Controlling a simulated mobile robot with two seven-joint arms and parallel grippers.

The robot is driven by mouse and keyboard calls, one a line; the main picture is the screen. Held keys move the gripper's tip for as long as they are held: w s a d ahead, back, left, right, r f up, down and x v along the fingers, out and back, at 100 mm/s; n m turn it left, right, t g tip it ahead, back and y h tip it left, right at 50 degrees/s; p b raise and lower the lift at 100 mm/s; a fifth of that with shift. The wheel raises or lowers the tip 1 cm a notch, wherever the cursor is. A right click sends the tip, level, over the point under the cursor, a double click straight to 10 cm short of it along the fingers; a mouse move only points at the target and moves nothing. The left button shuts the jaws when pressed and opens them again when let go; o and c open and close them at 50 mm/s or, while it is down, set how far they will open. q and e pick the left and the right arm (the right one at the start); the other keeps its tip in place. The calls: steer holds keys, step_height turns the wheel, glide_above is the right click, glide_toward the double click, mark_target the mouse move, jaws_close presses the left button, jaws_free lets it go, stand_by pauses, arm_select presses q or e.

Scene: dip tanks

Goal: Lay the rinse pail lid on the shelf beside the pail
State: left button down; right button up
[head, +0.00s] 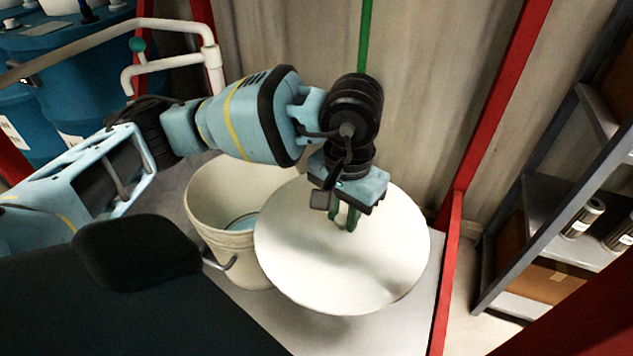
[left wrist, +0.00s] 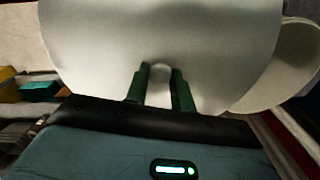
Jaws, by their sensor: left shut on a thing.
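The rinse pail lid (head: 345,265) is a large round white disc in the head view. It hangs tilted to the right of the rinse pail (head: 228,240) and overlaps the pail's right side in the picture. The pail is off-white, uncovered, with bluish liquid inside. My left gripper (head: 346,218) is over the lid's far half with its green fingers shut on it. In the left wrist view the lid (left wrist: 160,35) fills the top, with the fingers (left wrist: 160,85) at its middle. The exact grip point is partly hidden. My right gripper is not in view.
The pale shelf (head: 400,318) shows bare around the lid. A red post (head: 450,255) bounds it on the right. A grey rack (head: 540,230) with cylinders and boxes stands beyond. Blue drums (head: 75,85) and a white pipe rail (head: 170,62) are at upper left.

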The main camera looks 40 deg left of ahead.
arm_select(q)
steer(key=s+f+m+b, duration=0.2)
steer(key=f+m, duration=0.6)
steer(key=f, duration=0.4)
steer(key=s+d+f+m+b, duration=0.1)
steer(key=s+f+m+b, duration=0.2)
steer(key=f, duration=1)
steer(key=s+d+f+m+b, duration=0.1)
steer(key=f+m+b, duration=0.5)
steer(key=f+m, duration=0.6)
steer(key=shift+s+d+f+m, duration=0.2)
steer(key=shift+s+f+m, duration=0.2)
steer(key=shift+s+f, duration=0.25)
